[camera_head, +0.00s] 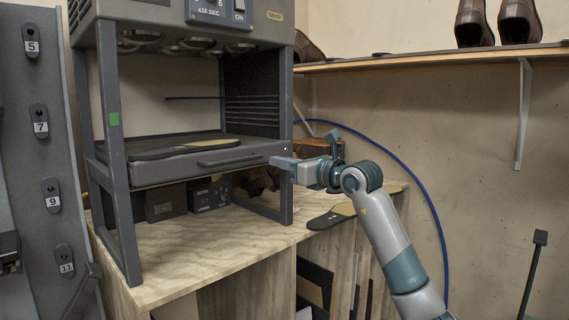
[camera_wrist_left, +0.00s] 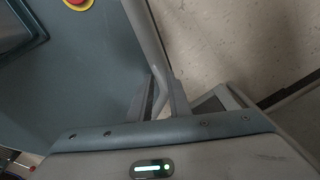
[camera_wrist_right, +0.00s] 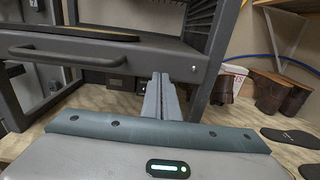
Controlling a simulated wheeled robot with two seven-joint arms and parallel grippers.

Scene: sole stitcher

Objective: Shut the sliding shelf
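The sliding shelf (camera_head: 160,170) is a dark grey tray with a bar handle (camera_head: 228,159), set in the frame of the grey machine. It juts out at the front, and an insole (camera_head: 195,147) lies on it. The right wrist view shows its front face (camera_wrist_right: 120,62) and handle (camera_wrist_right: 62,56). My right gripper (camera_head: 283,163) has its fingers together, with nothing between them, at the right end of the shelf front; contact cannot be told. My left gripper (camera_wrist_left: 160,97) shows only in its wrist view, fingers apart, with a grey rod (camera_wrist_left: 148,40) passing at the gap.
The machine stands on a wooden bench (camera_head: 200,250). Dark boxes (camera_head: 208,194) sit under the shelf. A loose insole (camera_head: 335,215) lies right of the frame. A grey panel (camera_head: 40,130) with numbered tags stands at left. A red button (camera_wrist_left: 78,4) shows in the left wrist view.

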